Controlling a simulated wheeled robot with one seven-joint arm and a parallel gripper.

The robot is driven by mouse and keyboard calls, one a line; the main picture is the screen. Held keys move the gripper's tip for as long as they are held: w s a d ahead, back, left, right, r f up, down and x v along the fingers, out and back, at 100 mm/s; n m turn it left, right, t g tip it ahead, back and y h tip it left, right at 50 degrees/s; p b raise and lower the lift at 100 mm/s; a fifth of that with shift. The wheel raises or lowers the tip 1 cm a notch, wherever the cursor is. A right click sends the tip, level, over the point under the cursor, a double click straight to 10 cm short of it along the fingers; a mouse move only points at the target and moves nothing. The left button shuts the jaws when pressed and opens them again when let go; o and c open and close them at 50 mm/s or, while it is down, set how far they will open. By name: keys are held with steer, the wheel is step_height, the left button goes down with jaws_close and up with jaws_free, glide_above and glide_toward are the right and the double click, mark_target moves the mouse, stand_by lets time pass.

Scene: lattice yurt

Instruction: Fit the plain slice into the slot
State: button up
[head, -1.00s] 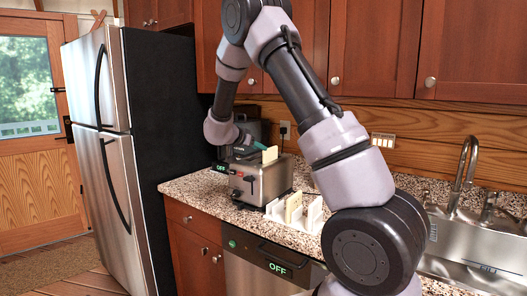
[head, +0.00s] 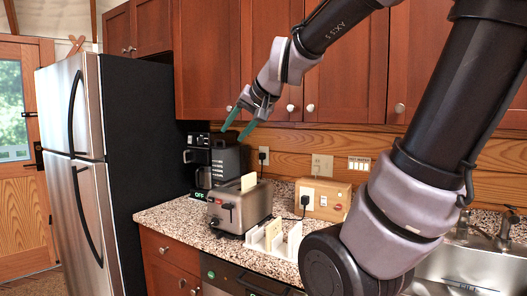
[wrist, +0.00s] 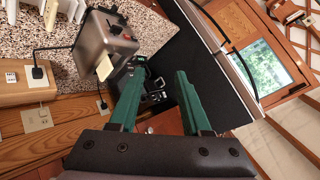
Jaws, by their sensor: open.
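A pale slice (head: 248,182) stands upright in the top of the metal toaster (head: 240,208), its upper part sticking out. The slice (wrist: 104,67) and toaster (wrist: 108,38) also show in the wrist view. A second, yellowish slice (head: 273,232) stands in a white rack (head: 291,241) in front of the toaster. Its face markings are too small to tell. My gripper (head: 240,128) is open and empty, well above the toaster, with its green fingers apart. In the wrist view its fingers (wrist: 161,72) have nothing between them. The lower part of the slice is hidden inside the toaster.
A black coffee maker (head: 213,160) stands behind the toaster. A wooden box (head: 323,198) with a cord is to the right. A fridge (head: 80,160) is at the left, a sink (head: 455,270) at the right. Cabinets (head: 275,60) hang close behind my gripper.

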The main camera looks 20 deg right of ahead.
steer(key=s+d+f+g, duration=0.1)
steer(key=s+f, duration=0.1)
steer(key=s, duration=0.4)
steer(key=s+d+f+g+h, duration=0.1)
steer(key=s+f, duration=0.1)
steer(key=s, duration=0.3)
steer(key=shift+s+d+h, duration=0.3)
steer(key=shift+s+d, duration=0.05)
